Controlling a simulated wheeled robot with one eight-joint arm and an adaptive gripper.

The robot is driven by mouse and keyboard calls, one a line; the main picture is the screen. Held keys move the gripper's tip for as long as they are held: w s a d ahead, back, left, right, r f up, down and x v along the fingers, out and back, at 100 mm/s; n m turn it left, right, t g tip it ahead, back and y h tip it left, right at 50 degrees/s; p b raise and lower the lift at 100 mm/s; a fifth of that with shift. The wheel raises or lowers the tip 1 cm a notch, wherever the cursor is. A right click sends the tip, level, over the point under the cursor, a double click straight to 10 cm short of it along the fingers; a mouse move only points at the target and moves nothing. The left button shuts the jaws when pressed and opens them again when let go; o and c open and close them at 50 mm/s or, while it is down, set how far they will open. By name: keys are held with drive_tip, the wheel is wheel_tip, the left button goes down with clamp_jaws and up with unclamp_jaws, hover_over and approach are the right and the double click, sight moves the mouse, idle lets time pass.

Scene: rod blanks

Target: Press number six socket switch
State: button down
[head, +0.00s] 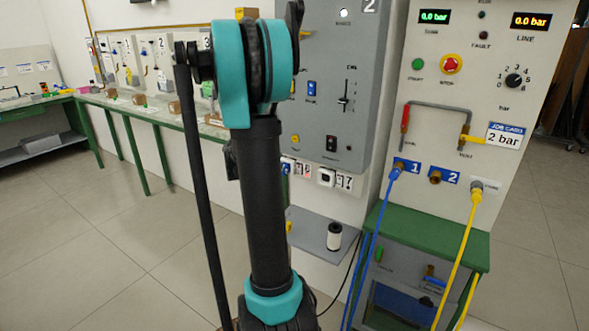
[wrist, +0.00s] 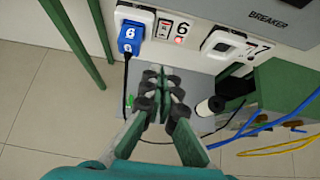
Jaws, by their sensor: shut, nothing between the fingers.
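The number six socket shows at the top of the wrist view. A blue plug (wrist: 130,38) marked 6 sits in it, with a dark cord hanging down. To its right is a small white-framed switch (wrist: 163,29), then a printed 6 label (wrist: 182,30) and a small red light (wrist: 178,40). My gripper (wrist: 163,76) is shut and empty, its fingertips below the switch in the picture and apparently apart from it. In the head view my arm partly hides the socket row; the six label (head: 306,171) seems to show there, and my gripper cannot be made out.
Socket seven (wrist: 228,43) is to the right, with its 7 label. A grey shelf (head: 308,230) below carries a white and black cylinder (head: 334,236). A panel with gauges (head: 462,100), blue hose (head: 370,250) and yellow hose (head: 458,250) stands at right. Floor at left is clear.

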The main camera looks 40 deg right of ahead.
approach(298, 167)
drive_tip(key=d+f, duration=0.2)
drive_tip(key=f, duration=0.1)
drive_tip(key=w+d+f, duration=0.1)
drive_tip(key=f, duration=0.1)
drive_tip(key=shift+d, duration=0.3)
drive_tip(key=shift+w+d, duration=0.25)
drive_tip(key=shift+d, duration=0.2)
drive_tip(key=shift+w+d+r, duration=0.15)
drive_tip(key=shift+d+r, duration=0.05)
drive_tip(key=shift+d, duration=0.15)
drive_tip(key=shift+r, duration=0.15)
drive_tip(key=shift+r, duration=0.65)
